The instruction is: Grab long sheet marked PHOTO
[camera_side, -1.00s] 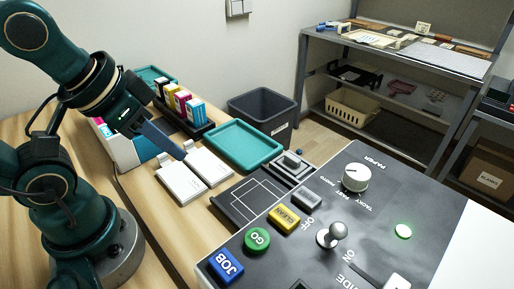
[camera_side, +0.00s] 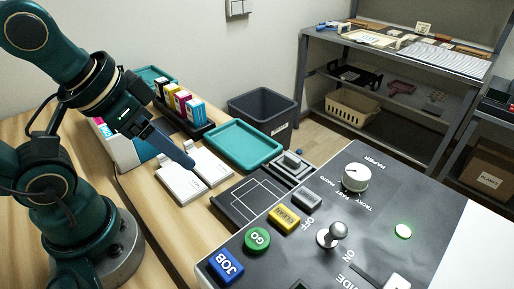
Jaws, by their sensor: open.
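Two stacks of white sheets lie side by side on the wooden bench, a left stack (camera_side: 181,186) and a right stack (camera_side: 215,166). Each has a small upright tab at its far end. I cannot read any PHOTO marking on either one. My gripper (camera_side: 191,164) is open and empty, with its blue-grey fingers pointing down to the right over the gap between the stacks. I cannot tell whether the tips touch the paper.
A teal tray (camera_side: 272,155) lies right of the stacks. Ink cartridges (camera_side: 182,103) stand behind in a dark rack. The control panel (camera_side: 373,215) with its knob (camera_side: 355,178) and buttons fills the front right. A dark bin (camera_side: 279,106) stands beyond the bench.

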